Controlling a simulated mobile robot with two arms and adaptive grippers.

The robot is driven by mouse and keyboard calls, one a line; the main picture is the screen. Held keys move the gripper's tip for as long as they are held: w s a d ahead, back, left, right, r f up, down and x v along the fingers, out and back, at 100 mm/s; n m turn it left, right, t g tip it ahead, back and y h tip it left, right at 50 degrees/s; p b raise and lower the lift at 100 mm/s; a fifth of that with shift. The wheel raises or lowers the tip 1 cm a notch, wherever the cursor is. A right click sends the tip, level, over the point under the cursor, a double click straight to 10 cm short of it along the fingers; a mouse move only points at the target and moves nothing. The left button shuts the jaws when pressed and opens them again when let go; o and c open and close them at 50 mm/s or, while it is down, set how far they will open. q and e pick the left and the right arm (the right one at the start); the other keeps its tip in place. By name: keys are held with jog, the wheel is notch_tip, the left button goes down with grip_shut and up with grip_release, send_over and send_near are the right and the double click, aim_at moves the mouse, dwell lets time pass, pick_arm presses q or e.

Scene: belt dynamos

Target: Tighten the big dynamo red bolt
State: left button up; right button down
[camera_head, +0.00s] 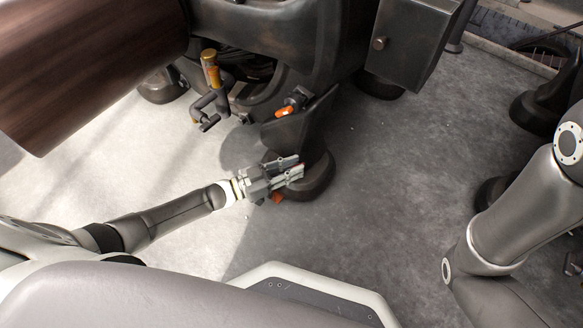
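The big dynamo (300,45) is a dark metal machine at the top middle, standing on a dark rounded foot (318,178). An orange-red bolt or handle (285,111) sticks out of its lower bracket. A second orange-red piece (277,197) shows low at the foot, partly hidden by my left gripper. My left gripper (300,165) is in front of the foot, below the upper orange-red part and apart from it. Its two fingers point right with a gap between them, and I see nothing clearly held. My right arm comes in at the right; its gripper is not seen.
A brown cylinder (80,60) fills the upper left. An amber-topped lever with a crank (210,70) stands left of the bracket. A dark box (415,45) is at the upper right. Other dark feet (540,112) stand at the right. The grey floor (400,180) between is clear.

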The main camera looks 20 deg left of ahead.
pick_arm(q)
jog(key=shift+o, duration=0.9)
jog(key=shift+a, duration=0.1)
jog(key=v, duration=0.8)
